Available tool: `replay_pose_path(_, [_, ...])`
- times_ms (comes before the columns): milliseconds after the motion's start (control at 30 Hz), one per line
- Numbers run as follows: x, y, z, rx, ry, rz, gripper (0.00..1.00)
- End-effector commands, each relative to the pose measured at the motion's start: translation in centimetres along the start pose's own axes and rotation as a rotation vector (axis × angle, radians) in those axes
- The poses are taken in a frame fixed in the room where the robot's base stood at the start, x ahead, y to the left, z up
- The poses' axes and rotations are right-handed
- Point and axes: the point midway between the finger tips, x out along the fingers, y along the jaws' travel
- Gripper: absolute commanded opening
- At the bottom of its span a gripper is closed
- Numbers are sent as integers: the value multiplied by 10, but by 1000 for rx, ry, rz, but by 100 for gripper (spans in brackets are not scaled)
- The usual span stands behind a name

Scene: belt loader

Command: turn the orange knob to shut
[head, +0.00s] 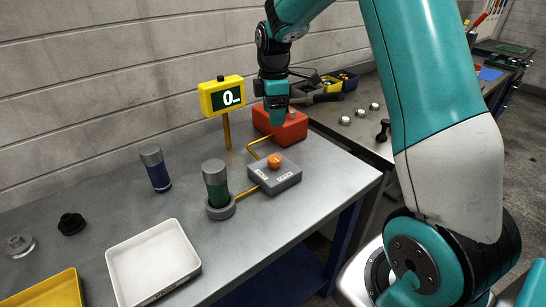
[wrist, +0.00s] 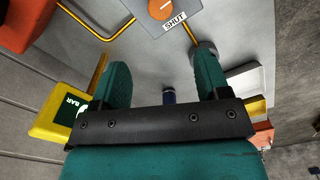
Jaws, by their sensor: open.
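The orange knob (head: 275,160) sits on top of a small grey box (head: 262,180) on the metal bench. The box carries white labels. In the wrist view, the knob (wrist: 161,8) is partly cut off by the top edge, and a label reading SHUT (wrist: 175,22) lies below and right of it. A pale mark shows on the knob, but its exact direction is hard to tell. My gripper (head: 277,112) is above the bench, behind the knob in the head view, apart from it. Its fingers (wrist: 162,68) are spread and empty in the wrist view.
A red box (head: 292,132) stands close behind the knob box. A yellow gauge (head: 222,96) on a post shows 0. A green cylinder (head: 216,182) stands in a grey ring at left. Orange pipes join the box. A white tray (head: 152,292) lies at front left.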

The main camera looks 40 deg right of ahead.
Motion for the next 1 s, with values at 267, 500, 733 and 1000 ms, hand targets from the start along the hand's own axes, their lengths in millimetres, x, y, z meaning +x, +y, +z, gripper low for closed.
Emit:
replay_pose_path(267, [63, -2, -2, -2, -1, -7, 69])
replay_pose_path(500, [114, -2, -2, -2, 0, -5, 69])
replay_pose_path(733, [142, -1, -2, -2, 1, -1, 69])
replay_pose_path(1000, [148, -1, -2, -2, 1, 0, 69])
